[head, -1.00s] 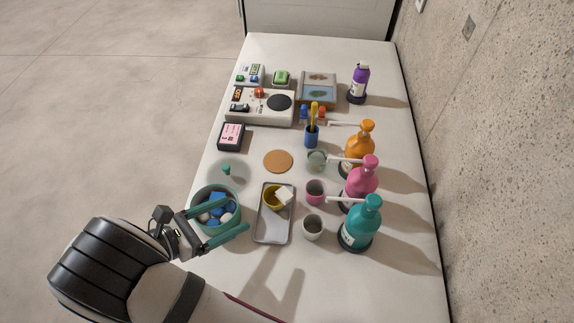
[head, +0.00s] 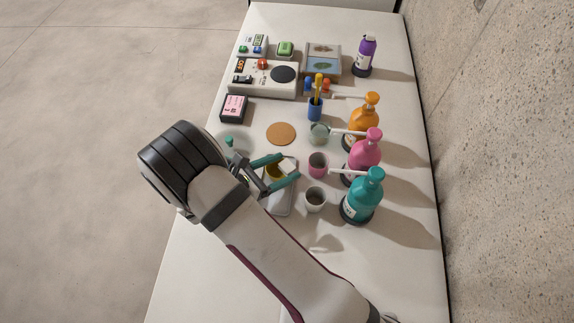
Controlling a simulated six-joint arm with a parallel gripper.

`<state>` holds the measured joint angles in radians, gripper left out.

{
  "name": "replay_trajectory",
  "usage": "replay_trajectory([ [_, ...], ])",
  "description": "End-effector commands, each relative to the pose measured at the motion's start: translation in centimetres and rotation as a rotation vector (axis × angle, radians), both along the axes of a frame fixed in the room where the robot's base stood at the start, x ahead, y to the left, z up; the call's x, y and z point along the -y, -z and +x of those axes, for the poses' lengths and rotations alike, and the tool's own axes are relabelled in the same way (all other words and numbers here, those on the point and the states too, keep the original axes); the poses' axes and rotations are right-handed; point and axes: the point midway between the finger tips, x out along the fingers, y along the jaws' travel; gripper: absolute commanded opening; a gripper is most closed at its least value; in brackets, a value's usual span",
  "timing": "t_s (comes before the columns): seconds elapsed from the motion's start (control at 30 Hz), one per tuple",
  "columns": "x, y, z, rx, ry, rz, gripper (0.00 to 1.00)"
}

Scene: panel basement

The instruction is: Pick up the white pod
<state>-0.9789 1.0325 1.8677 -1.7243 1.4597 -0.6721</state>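A small white block (head: 288,165), which may be the white pod, lies at the right rim of a yellow cup (head: 274,172) on a grey tray (head: 281,205). My gripper (head: 291,166), with two teal fingers, is open over the cup and block. The block shows between the fingertips; I cannot tell whether either finger touches it. The teal bowl of blue and white pieces seen earlier is now hidden behind my arm.
Grey, pink and white cups stand right of the tray; the white cup (head: 315,200) is nearest. Orange, pink and teal pump bottles (head: 362,198) stand beyond them, their spouts pointing left. A round orange coaster (head: 281,133) lies behind the tray. The table's front is clear.

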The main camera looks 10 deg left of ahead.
Motion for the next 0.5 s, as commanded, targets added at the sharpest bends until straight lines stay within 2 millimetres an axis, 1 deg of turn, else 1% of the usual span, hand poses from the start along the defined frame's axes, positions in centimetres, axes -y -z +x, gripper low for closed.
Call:
replay_trajectory([
  [0.03,-0.02,-0.02,0.00,0.000,0.000,0.000,0.61],
  [0.07,-0.02,-0.02,0.00,0.000,0.000,0.000,0.56],
  [0.1,-0.02,-0.02,0.00,0.000,0.000,0.000,0.48],
  [0.37,-0.03,-0.02,-0.02,0.001,0.000,0.001,0.01],
  [0.4,-0.03,-0.02,-0.02,0.001,0.000,0.001,0.00],
  [0.5,-0.03,-0.02,-0.02,0.001,0.000,0.001,0.00],
])
